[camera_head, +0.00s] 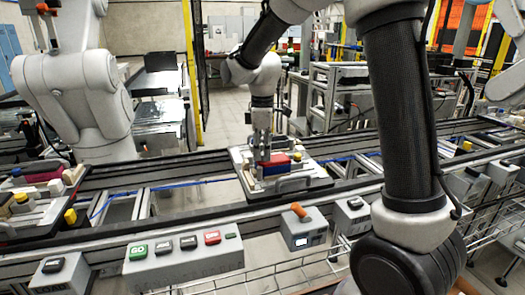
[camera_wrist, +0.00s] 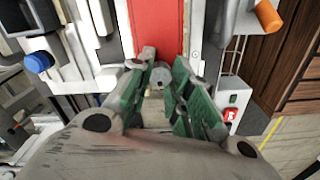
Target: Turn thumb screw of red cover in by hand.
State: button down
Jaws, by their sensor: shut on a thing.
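The red cover (camera_head: 276,160) sits in the pallet fixture (camera_head: 315,178) on the conveyor. It shows again as a flat red plate (camera_wrist: 160,30) at the top middle of the wrist view. The thumb screw (camera_wrist: 161,76) is a small grey round knob at the near end of the red cover. My gripper (camera_wrist: 161,70) has its two fingertips closed in on both sides of the thumb screw. In the head view my gripper (camera_head: 262,155) points straight down over the fixture and hides the screw.
A button box (camera_head: 185,250) and a box with an orange lever (camera_head: 301,222) line the near rail. Another loaded pallet (camera_head: 40,205) stands at the left. A blue knob (camera_wrist: 38,62) lies left in the wrist view.

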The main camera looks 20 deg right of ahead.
jog(key=m, duration=0.8)
jog(key=shift+m, duration=0.3)
jog(key=m, duration=0.4)
jog(key=shift+m, duration=0.3)
jog(key=m, duration=1.3)
jog(key=shift+m, duration=0.3)
jog(key=m, duration=0.4)
jog(key=shift+m, duration=2.1)
